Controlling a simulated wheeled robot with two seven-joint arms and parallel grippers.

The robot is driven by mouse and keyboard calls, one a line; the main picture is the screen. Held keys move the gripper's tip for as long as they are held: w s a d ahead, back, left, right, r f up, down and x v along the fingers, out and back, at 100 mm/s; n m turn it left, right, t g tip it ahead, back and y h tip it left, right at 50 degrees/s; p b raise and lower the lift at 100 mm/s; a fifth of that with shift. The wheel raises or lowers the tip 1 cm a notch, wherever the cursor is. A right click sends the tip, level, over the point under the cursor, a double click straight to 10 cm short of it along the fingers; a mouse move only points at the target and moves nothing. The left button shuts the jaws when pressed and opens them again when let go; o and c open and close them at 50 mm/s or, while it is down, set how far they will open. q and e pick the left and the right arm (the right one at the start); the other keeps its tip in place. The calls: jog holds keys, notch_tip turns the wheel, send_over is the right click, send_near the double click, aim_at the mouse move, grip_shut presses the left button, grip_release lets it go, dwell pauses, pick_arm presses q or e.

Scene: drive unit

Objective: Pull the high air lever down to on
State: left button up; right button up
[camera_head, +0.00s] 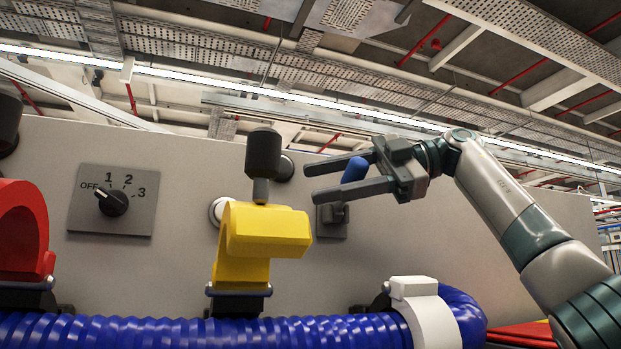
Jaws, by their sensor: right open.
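A small lever with a blue handle (355,169) sits on a grey mounting plate (331,222) on the grey panel. It is the only lever of this kind in view, and its blue end points up. My right gripper (309,182) reaches in from the right with its two dark fingers spread, one above the other. The blue handle shows between the fingers, close to the palm. I cannot tell whether a finger touches it. The lower finger hides part of the lever's stem. My left gripper is not in view.
A yellow clamp-like part (262,232) with a black knob (263,153) above stands left of the lever. A rotary switch (112,202) and a red part (22,230) are further left. A blue corrugated hose (200,332) with a white clamp (424,310) runs along the bottom.

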jog(key=shift+w+d+f, duration=0.15)
jog(key=shift+w+d, duration=0.05)
jog(key=shift+d, duration=0.05)
jog(key=c, duration=0.3)
grip_shut()
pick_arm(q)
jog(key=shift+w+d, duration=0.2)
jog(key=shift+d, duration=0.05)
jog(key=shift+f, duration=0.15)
